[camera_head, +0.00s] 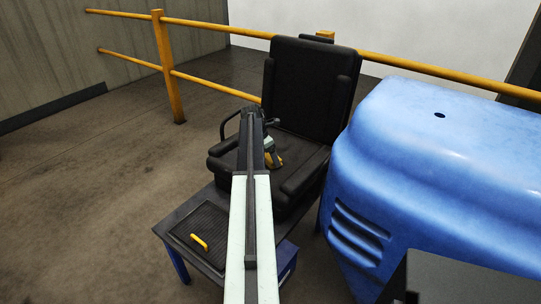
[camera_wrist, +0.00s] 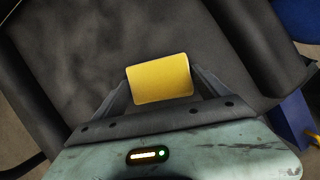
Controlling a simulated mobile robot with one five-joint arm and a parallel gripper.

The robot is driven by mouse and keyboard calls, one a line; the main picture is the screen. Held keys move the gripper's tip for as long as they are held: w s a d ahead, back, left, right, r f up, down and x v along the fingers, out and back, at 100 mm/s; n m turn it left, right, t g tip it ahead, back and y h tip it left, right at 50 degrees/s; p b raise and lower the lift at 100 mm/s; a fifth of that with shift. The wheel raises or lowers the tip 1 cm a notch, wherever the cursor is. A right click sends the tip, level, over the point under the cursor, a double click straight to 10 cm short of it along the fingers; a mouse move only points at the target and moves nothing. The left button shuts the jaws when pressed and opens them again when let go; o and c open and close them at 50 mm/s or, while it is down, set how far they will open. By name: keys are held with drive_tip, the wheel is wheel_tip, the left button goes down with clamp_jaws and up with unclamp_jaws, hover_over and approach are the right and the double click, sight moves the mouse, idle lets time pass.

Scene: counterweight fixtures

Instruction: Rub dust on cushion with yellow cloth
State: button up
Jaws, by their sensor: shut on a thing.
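The yellow cloth (camera_wrist: 159,78) is a folded block between the two fingers of my gripper (camera_wrist: 160,88) in the wrist view. My gripper is shut on it. The cushion (camera_wrist: 85,45) is the dark seat of a black chair, with faint lighter, mottled patches on its surface. In the head view my gripper (camera_head: 273,160) is over the chair's seat cushion (camera_head: 300,150), and a bit of yellow cloth (camera_head: 276,160) shows at its tip. I cannot tell whether the cloth touches the cushion. My arm hides part of the seat.
The chair has a tall backrest (camera_head: 306,90) and armrests (camera_head: 305,170). A large blue housing (camera_head: 430,165) stands close on the right. A low table (camera_head: 178,228) with a dark ribbed mat and a yellow handle (camera_head: 199,242) is in front. A yellow railing (camera_head: 166,70) runs behind.

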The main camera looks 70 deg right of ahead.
drive_tip(key=shift+w+a, duration=0.15)
drive_tip(key=shift+a, duration=0.4)
drive_tip(key=shift+w+d, duration=0.3)
drive_tip(key=shift+w, duration=0.6)
drive_tip(key=shift+w+d, duration=0.25)
drive_tip(key=shift+w, duration=0.6)
drive_tip(key=shift+w+d, duration=0.3)
drive_tip(key=shift+w, duration=1)
drive_tip(key=shift+w+d, duration=0.35)
drive_tip(key=shift+w, duration=1)
drive_tip(key=shift+w+d, duration=0.3)
drive_tip(key=shift+w, duration=1)
drive_tip(key=r+p, duration=0.6)
drive_tip(key=shift+s+d, duration=0.2)
drive_tip(key=shift+d, duration=0.05)
drive_tip(key=shift+r, duration=0.1)
wheel_tip(320, 180, up, 3)
drive_tip(key=p, duration=0.3)
drive_tip(key=shift+d, duration=0.1)
